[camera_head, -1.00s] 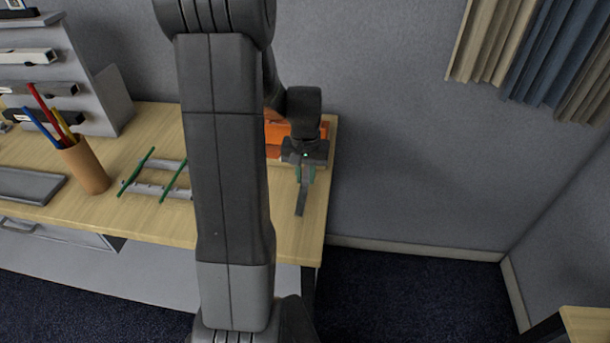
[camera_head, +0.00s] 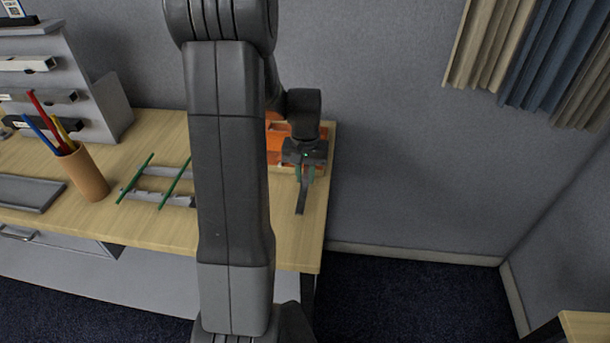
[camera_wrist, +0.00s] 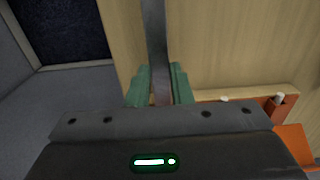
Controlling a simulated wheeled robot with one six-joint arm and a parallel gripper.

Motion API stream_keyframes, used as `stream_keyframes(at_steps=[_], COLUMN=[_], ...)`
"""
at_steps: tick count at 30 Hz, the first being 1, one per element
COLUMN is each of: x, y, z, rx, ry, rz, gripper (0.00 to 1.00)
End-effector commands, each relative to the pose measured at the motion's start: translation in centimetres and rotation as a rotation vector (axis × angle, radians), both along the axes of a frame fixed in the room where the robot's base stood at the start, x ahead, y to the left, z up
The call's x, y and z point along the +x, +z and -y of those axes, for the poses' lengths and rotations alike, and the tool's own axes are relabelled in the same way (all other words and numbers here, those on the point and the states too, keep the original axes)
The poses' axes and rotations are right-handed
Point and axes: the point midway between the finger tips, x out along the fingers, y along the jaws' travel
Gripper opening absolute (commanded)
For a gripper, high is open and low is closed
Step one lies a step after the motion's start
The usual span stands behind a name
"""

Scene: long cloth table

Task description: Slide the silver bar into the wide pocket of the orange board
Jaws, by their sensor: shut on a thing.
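The silver bar (camera_head: 301,199) is a thin grey strip held in my gripper (camera_head: 305,172) near the table's right end. In the wrist view the bar (camera_wrist: 154,40) runs between the green fingers of my gripper (camera_wrist: 160,88), which are shut on it. The orange board (camera_head: 282,137) lies behind my gripper at the back right of the table, partly covered by my arm. Its edge also shows at the lower right of the wrist view (camera_wrist: 292,137). The wide pocket cannot be made out in either view.
A grey rack with two green rods (camera_head: 175,182) lies left of my arm. A brown pencil cup (camera_head: 84,174), a grey tray (camera_head: 30,191) and a grey shelf unit (camera_head: 102,105) stand further left. The wall is close behind the board. The table (camera_head: 270,246) ends just right of the bar.

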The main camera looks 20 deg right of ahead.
Motion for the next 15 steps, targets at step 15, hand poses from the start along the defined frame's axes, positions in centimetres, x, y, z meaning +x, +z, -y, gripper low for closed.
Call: stream_keyframes(at_steps=[15], x=[1.10], y=[0.03], z=[0.69], rx=[0.000], ry=[0.000], rz=[0.000], gripper=[0.00])
